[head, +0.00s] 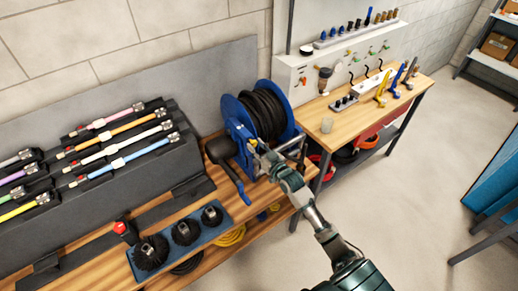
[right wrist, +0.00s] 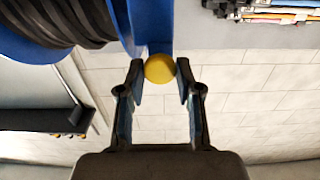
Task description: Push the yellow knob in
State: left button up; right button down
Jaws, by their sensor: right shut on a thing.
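The yellow knob (right wrist: 160,69) is a round yellow disc in the right wrist view, sitting at the blue frame of the hose reel (right wrist: 158,25). My right gripper (right wrist: 159,76) has its two fingers on either side of the knob and is shut on it. In the head view my right gripper (head: 261,151) reaches the front side of the blue reel (head: 235,118), which carries a coiled black hose (head: 265,112). The knob is mostly hidden there by the fingers. My left gripper is out of view.
A blue tray (head: 139,268) with black round brushes lies on the wooden bench in front. A dark rack (head: 90,213) with coloured rods stands at left. A second bench (head: 345,117) with tools is at right. The floor (head: 420,200) at right is open.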

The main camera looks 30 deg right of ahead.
jog(key=shift+d+r, duration=0.1)
jog(key=shift+r, duration=0.05)
jog(key=c, duration=1)
grip_release()
jog(key=shift+o, duration=1)
jog(key=shift+w, duration=0.25)
jog(key=shift+s, duration=0.3)
jog(key=s+d, duration=0.1)
jog(key=s, duration=1)
jog(key=shift+s+f, duration=0.2)
